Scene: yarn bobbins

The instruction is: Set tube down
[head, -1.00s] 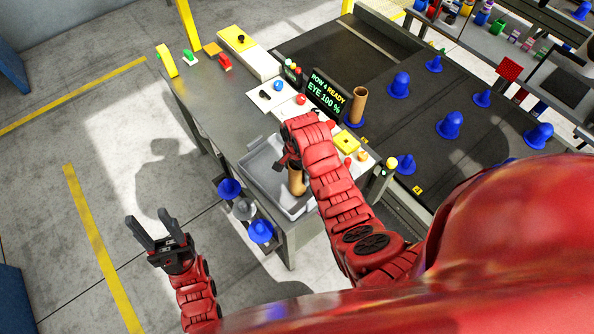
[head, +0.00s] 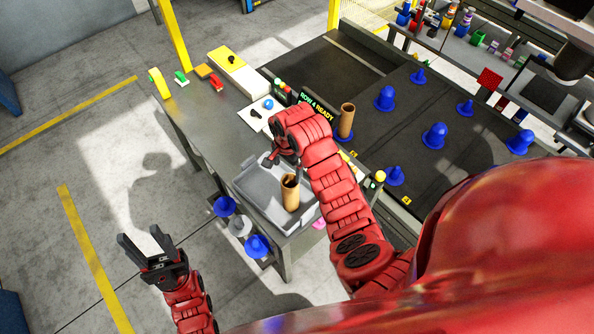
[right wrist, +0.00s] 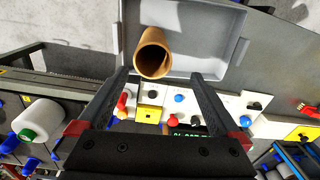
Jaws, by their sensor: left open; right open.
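A brown cardboard tube (head: 290,193) stands roughly upright in the grey tray (head: 245,190) at the table's near end. In the right wrist view the tube (right wrist: 152,55) shows its open end, inside the tray (right wrist: 222,22). My right gripper (head: 282,162) is open just behind the tube, partly hidden by its own arm. In the right wrist view its two fingers (right wrist: 157,76) are spread, empty, with the tube beyond their tips. My left gripper (head: 146,243) is open and empty over the floor, left of the table.
Another brown tube (head: 346,120) stands on the dark rack surface (head: 395,140) among several blue pegs (head: 434,136). Buttons and a display (head: 317,103) line the table's right side. Blue and grey cones (head: 257,246) hang at the table's near side. The table's left part (head: 205,125) is clear.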

